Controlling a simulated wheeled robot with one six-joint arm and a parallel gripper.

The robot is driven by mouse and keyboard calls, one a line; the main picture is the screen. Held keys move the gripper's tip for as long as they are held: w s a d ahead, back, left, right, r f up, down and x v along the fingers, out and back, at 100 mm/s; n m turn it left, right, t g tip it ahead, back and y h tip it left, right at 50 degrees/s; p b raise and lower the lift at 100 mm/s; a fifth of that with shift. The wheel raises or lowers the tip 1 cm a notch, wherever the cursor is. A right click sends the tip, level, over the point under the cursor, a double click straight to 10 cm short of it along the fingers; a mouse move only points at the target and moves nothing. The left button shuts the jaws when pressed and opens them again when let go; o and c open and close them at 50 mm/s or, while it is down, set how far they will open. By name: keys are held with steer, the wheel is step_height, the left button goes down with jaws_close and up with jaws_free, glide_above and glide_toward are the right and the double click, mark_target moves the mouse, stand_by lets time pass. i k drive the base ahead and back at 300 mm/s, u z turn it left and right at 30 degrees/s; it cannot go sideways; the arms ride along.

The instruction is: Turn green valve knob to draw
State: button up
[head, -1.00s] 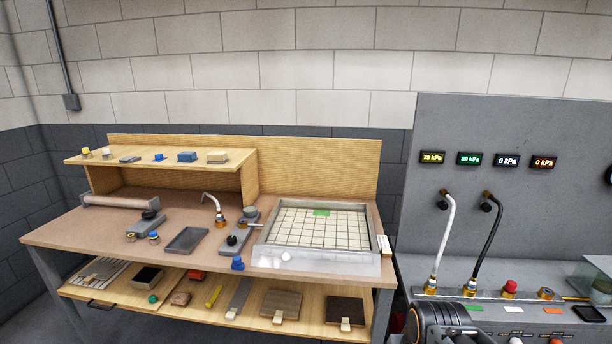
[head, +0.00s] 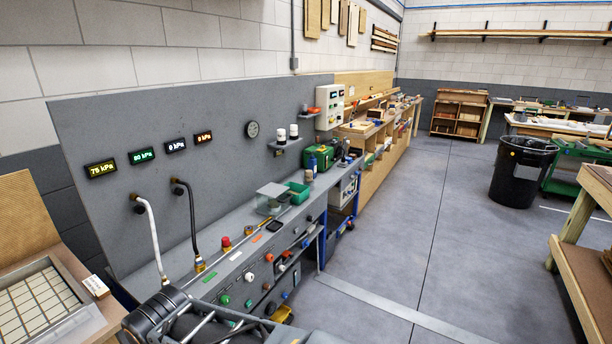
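A green knob (head: 225,300) is on the front face of the grey valve bench (head: 150,277), near its left end. A green label (head: 209,277) lies on the top edge above it. The lettering around the knob is too small to read, so its setting cannot be told. A white knob (head: 249,277) and a red knob (head: 268,257) sit farther along the same face. My dark arm shows at the bottom left, near the bench front. Its fingers are not seen.
Yellow, green and white displays (head: 141,156) are on the grey back panel. A white hose (head: 153,238) and a black hose (head: 192,228) rise from the bench. The gridded vacuum tray (head: 81,319) is at far left. Floor (head: 410,230) to the right is open.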

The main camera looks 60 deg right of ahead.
mark_target(224, 300)
steer(key=z, duration=2)
steer(key=k, duration=0.95)
steer(key=u, duration=1.35)
steer(key=i, duration=1.45)
steer(key=z, duration=0.8)
